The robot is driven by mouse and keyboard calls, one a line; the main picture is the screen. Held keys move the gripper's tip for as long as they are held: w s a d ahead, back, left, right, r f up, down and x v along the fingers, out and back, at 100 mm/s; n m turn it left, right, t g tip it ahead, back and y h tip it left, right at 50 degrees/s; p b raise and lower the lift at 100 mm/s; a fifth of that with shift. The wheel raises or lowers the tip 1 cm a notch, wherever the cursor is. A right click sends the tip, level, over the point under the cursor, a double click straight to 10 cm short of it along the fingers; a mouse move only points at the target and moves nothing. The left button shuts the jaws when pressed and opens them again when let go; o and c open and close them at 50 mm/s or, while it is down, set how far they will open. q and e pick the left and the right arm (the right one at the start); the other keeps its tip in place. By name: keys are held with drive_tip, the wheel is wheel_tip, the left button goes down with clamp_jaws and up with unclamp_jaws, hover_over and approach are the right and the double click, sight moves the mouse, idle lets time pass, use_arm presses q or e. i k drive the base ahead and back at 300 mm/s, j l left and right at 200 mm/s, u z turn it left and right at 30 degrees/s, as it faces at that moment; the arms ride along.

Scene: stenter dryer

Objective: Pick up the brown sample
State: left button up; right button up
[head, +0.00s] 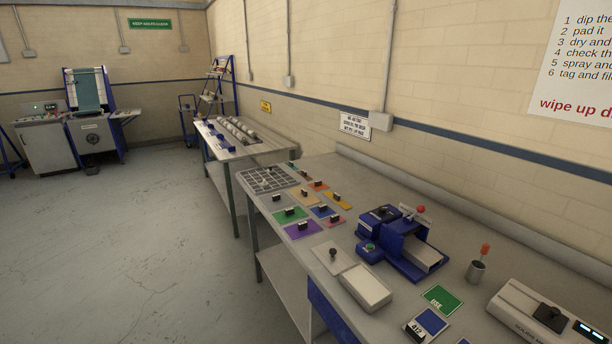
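Several coloured flat samples with small dark clips or handles lie on the long grey table. They include a purple sample (296,232), a green sample (283,217), a blue sample (316,213), an ochre sample (343,205), a reddish sample (338,222) and an orange-brown sample (323,188) toward the back. No sample stands out clearly as brown; the orange-brown one is closest in colour, but I cannot tell for sure. Neither of my grippers shows in the head view.
The long grey table (300,268) also holds a compartment tray (268,180), a blue padding machine (410,252), a pale block (366,288), a beige plate (325,250), a metal cup (476,272) and a white instrument (525,305). Open floor (130,260) lies left.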

sight(303, 174)
drive_tip(key=i+j+z, duration=0.15)
drive_tip(key=i+j, duration=0.15)
drive_tip(key=i+j+z, duration=0.15)
drive_tip(key=i+j, duration=0.25)
drive_tip(key=i+j+z, duration=0.15)
drive_tip(key=i+j, duration=0.25)
drive_tip(key=i+j+z, duration=0.15)
drive_tip(key=i+j, duration=0.2)
drive_tip(key=i+j+z, duration=0.15)
drive_tip(key=i+j, duration=0.15)
drive_tip(key=j, duration=0.3)
drive_tip(key=i+j+z, duration=0.15)
drive_tip(key=i+j, duration=0.15)
drive_tip(key=j, duration=0.2)
drive_tip(key=i+j+z, duration=0.15)
drive_tip(key=j, duration=0.4)
drive_tip(key=i+j+z, duration=0.15)
drive_tip(key=i+j, duration=0.15)
drive_tip(key=j, duration=0.3)
